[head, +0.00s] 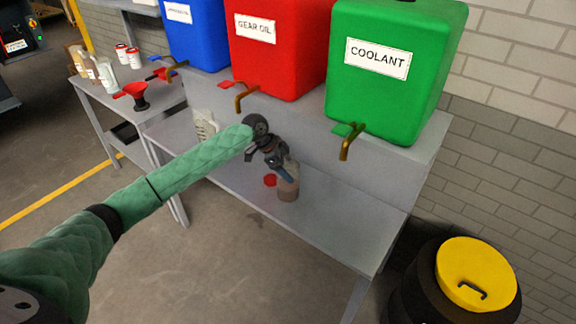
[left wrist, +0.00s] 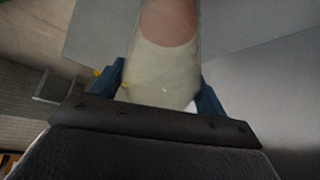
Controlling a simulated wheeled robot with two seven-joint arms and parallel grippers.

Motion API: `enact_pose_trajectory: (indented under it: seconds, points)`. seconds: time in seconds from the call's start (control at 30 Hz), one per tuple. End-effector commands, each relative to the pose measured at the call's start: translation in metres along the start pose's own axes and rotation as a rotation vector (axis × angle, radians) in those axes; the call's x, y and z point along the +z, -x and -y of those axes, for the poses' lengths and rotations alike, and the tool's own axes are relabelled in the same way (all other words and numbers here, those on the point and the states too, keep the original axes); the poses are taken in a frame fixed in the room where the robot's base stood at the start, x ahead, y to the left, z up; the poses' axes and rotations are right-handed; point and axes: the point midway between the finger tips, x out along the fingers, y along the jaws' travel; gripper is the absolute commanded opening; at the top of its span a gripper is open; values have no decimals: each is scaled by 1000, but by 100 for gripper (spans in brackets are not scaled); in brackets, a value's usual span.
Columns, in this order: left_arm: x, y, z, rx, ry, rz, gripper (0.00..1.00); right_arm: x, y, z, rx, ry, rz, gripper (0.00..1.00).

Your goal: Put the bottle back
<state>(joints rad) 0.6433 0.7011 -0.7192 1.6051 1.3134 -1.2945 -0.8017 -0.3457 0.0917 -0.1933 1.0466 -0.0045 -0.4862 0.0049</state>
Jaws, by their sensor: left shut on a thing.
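The bottle (head: 288,188) is pale and translucent with a brownish-pink part. It is at the grey bench's lower shelf, below the green coolant tank; I cannot tell whether its base touches the shelf. My left gripper (head: 286,173) is shut on it from above and behind, hiding its upper part. In the left wrist view the bottle (left wrist: 160,75) fills the space between the blue fingers. A small red object (head: 270,180), perhaps a cap, is just left of the bottle. My right gripper is not in view.
Blue (head: 196,35), red (head: 279,60) and green (head: 390,95) tanks with brass taps stand on the bench (head: 325,225). A yellow-lidded drum (head: 478,272) stands at right.

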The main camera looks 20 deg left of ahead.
Motion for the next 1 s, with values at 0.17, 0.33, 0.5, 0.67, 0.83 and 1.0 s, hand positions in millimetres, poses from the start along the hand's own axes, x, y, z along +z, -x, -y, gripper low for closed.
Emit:
enact_pose_trajectory:
  seconds: [0.17, 0.33, 0.5, 0.67, 0.83, 1.0]
  points:
    - [0, -1, 0, -1, -1, -1, 17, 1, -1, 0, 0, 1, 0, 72]
    - [1, -2, 0, -1, -1, -1, 17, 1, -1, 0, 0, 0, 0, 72]
    - [2, -3, 0, 0, 0, 0, 94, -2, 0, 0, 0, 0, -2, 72]
    - [2, -3, 0, 0, 0, 0, 96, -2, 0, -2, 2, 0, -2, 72]
    - [1, -2, 0, 0, -1, 0, 96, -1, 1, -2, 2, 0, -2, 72]
    - [2, 8, 0, -2, -2, 0, 96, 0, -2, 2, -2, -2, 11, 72]
